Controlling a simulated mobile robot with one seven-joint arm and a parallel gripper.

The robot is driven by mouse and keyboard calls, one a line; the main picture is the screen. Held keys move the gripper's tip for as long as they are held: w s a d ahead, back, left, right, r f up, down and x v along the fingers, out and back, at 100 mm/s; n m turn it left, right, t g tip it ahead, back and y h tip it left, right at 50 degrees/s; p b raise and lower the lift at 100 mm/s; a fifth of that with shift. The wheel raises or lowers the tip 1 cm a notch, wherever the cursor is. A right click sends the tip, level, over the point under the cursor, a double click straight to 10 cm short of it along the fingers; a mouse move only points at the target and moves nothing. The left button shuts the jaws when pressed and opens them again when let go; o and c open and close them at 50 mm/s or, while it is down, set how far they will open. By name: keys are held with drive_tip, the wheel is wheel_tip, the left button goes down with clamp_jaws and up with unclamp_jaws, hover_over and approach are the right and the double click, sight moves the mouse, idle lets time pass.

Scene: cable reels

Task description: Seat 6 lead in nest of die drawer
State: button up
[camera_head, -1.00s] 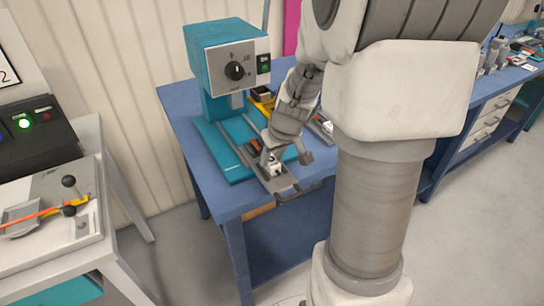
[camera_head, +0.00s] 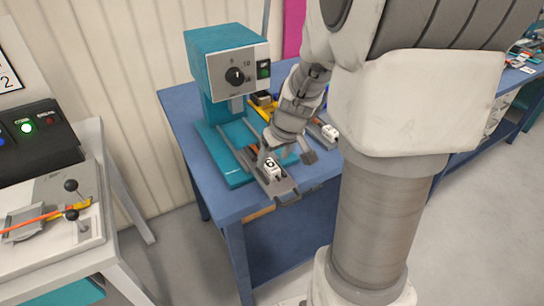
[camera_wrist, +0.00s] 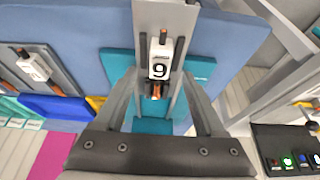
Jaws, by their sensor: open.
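The 6 lead, a white block (camera_head: 273,170) with a black 6 and an orange-brown wire end, is in the drawer (camera_head: 287,187) of the teal press. In the wrist view the lead (camera_wrist: 160,58) appears inverted, lying lengthwise along the grey drawer channel (camera_wrist: 165,14). I cannot tell whether it is fully down in the nest. My gripper (camera_wrist: 162,75) is open, its fingers on either side of the lead with visible gaps. In the head view my gripper is just above and behind the block, partly hiding the wire.
The teal press (camera_head: 226,75) with its dial stands behind the drawer on the blue table (camera_head: 180,110). Another white block (camera_head: 329,132) lies in a grey holder to the right, with a yellow item (camera_head: 262,100) behind. A control box (camera_head: 40,140) stands at left.

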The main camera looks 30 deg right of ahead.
drive_tip(key=p+v, duration=0.7)
drive_tip(key=v, duration=0.7)
drive_tip(key=shift+s+r, duration=0.2)
drive_tip(key=shift+r, duration=0.05)
